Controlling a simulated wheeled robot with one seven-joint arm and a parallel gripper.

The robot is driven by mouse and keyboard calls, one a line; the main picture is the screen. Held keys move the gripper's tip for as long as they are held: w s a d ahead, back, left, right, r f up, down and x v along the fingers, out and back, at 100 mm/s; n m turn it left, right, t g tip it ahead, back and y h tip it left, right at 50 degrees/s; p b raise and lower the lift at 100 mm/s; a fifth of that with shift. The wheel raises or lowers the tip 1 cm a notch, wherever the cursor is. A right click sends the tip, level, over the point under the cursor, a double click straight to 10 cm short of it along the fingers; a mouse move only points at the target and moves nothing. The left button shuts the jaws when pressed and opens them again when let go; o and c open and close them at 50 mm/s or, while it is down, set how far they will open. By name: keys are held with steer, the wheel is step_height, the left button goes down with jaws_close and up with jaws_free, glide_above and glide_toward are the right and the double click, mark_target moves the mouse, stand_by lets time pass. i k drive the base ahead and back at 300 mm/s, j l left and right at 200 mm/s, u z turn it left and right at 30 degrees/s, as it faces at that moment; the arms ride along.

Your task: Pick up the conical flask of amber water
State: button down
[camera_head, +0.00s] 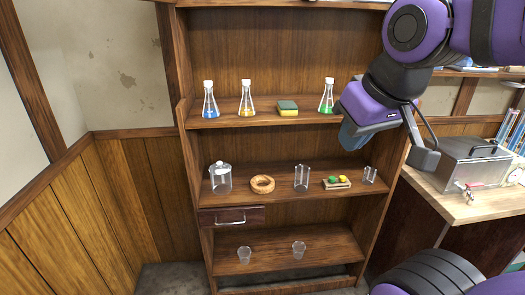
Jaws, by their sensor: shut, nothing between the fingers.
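The conical flask of amber water (247,106) stands upright on the upper shelf, with a white cap and yellow-amber liquid in its base. A similar flask with blue liquid (210,106) stands just left of it. A yellow and green sponge (287,108) lies to its right. A flask with green liquid (326,101) stands farther right, close to my gripper in the picture. My gripper (352,138) is at the right side of the shelf unit, well right of the amber flask. It is shut and empty. My arm hides the right end of the upper shelf.
The middle shelf (285,194) holds a lidded glass jar (220,177), a ring-shaped object (262,184), a beaker (302,178) and smaller items. Two glass cups stand on the lowest shelf. A counter (465,207) with a metal box (472,163) is at right.

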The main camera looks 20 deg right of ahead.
mark_target(247, 109)
steer(key=i+l, duration=0.25)
steer(key=i, duration=0.15)
steer(key=i+l, duration=0.2)
steer(key=i, duration=0.2)
